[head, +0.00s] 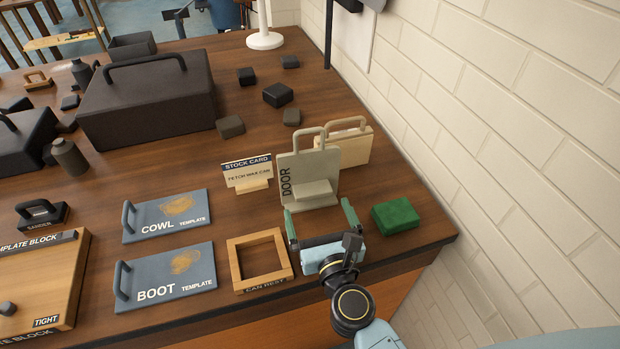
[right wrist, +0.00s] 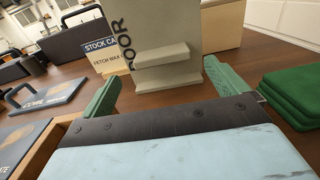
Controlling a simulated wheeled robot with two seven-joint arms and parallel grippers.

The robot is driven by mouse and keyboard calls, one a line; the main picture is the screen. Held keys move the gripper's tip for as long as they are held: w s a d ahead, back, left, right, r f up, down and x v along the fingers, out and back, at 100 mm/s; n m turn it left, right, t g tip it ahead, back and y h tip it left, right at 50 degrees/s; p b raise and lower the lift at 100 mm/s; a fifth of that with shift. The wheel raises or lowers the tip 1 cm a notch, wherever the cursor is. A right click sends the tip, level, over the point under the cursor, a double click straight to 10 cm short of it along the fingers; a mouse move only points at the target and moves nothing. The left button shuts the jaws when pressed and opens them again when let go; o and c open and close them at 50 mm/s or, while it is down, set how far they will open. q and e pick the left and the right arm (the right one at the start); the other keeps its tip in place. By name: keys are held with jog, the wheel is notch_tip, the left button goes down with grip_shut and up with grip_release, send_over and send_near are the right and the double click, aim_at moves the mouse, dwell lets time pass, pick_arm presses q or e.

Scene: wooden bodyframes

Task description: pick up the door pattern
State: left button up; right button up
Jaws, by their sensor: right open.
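The door pattern (head: 301,178) is a grey-green upright board marked DOOR, with a loop handle on top and a small ledge on its front. It stands on the table towards the right. It also shows in the right wrist view (right wrist: 178,22), its top out of frame. My right gripper (head: 319,212) is just in front of the door pattern, its two green fingers spread wide. In the right wrist view the fingers (right wrist: 160,88) point towards the board with nothing between them. The ledge lies ahead of the gap. My left gripper is not in view.
A cream handled board (head: 352,147) stands right behind the door pattern. A stock card (head: 247,172) stands to its left. A green block (head: 396,215) lies right of my gripper, by the table edge. A wooden can rest frame (head: 237,268) lies to its left. The brick wall (head: 500,150) bounds the right.

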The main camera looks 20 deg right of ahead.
aim_at(315, 197)
jog(key=w, duration=0.2)
jog(key=w+p, duration=0.1)
jog(key=w, duration=0.1)
jog(key=shift+d+r, duration=0.2)
jog(key=shift+r, duration=0.05)
jog(key=shift+w, duration=0.55)
jog(key=c, duration=1.2)
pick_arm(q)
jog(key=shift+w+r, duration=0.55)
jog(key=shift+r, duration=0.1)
pick_arm(e)
jog(key=shift+o, duration=0.2)
pick_arm(q)
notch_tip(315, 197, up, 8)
jog(key=p, duration=0.8)
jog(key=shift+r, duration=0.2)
pick_arm(e)
notch_tip(315, 197, up, 10)
jog(key=shift+f, duration=0.1)
